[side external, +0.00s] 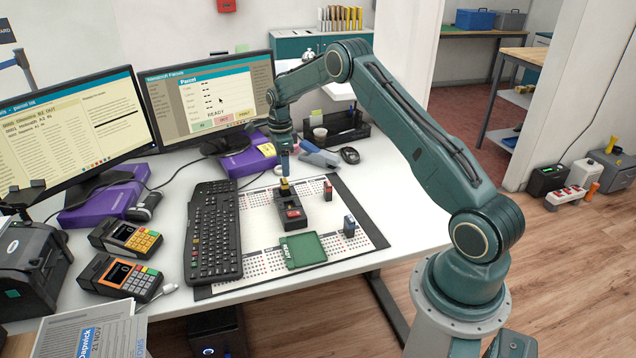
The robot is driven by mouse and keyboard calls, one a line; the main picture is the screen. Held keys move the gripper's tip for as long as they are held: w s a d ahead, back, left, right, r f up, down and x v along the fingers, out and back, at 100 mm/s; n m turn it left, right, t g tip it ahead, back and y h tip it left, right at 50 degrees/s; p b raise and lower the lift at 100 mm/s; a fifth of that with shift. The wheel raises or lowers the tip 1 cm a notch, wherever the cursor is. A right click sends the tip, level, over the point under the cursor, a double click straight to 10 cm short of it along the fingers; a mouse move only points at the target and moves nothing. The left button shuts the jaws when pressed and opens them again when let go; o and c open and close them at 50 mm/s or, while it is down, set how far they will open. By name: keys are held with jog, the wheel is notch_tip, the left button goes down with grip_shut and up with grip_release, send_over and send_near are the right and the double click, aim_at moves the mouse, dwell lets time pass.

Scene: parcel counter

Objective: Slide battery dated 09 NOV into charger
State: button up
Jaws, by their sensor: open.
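A black charger (293,222) sits on the white desk mat. A red-topped battery (293,213) lies in its front part. A yellow-topped block (284,184), seemingly a battery, is at its far end. My gripper (285,174) points down just above this yellow top, open; I cannot tell whether its fingers straddle it. A dark battery with a red top (328,190) stands upright on the mat to the right. Another with a blue top (349,227) stands nearer the mat's right edge. Date labels are too small to read, so I cannot tell which is 09 NOV.
A green tray (303,251) lies on the mat in front of the charger. A black keyboard (213,230) lies along its left. Card terminals (127,238), two monitors (210,100), a desk organiser (340,128) and a mouse (350,155) surround the mat. The mat's right front is clear.

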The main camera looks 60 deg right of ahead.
jog(key=shift+r, duration=2.75)
jog(key=s+a+r+n+t, duration=0.1)
jog(key=s+a+r+n, duration=0.65)
jog(key=r, duration=0.35)
jog(key=s+a+r+n+t, duration=0.2)
jog(key=s+a+r+n, duration=0.4)
jog(key=a+r, duration=0.4)
jog(key=s+a+n+t, duration=0.1)
jog(key=s+a+n, duration=0.2)
jog(key=s, duration=0.4)
jog(key=s+a+n, duration=0.3)
jog(key=s+n, duration=0.3)
jog(key=s, duration=0.2)
jog(key=s+a+n+t, duration=0.1)
jog(key=s+a+n, duration=0.2)
jog(key=s, duration=0.4)
jog(key=shift+s+n+t, duration=0.3)
jog(key=shift+s+n, duration=0.1)
jog(key=shift+n, duration=0.25)
